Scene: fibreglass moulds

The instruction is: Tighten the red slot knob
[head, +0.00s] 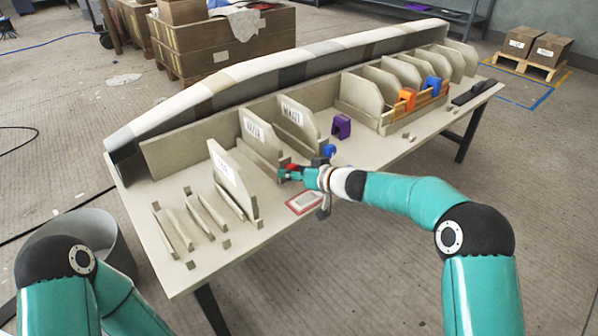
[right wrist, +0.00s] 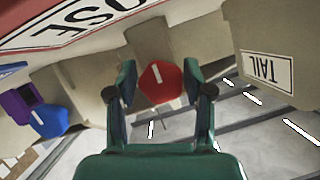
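The red slot knob (right wrist: 160,88) shows in the right wrist view as a red faceted head with a short white mark. It sits low at a beige panel. Part of it also shows as red in the head view (head: 292,167). In the head view my right gripper (head: 287,174) is at the front end of the middle labelled panel. Only my left arm shows at lower left; its gripper is out of view.
Upright labelled panels (head: 233,178) stand close by on the table (head: 175,278). A red-bordered card (head: 305,202) lies near the front edge. A wooden crate (head: 415,113) holds orange and blue pieces.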

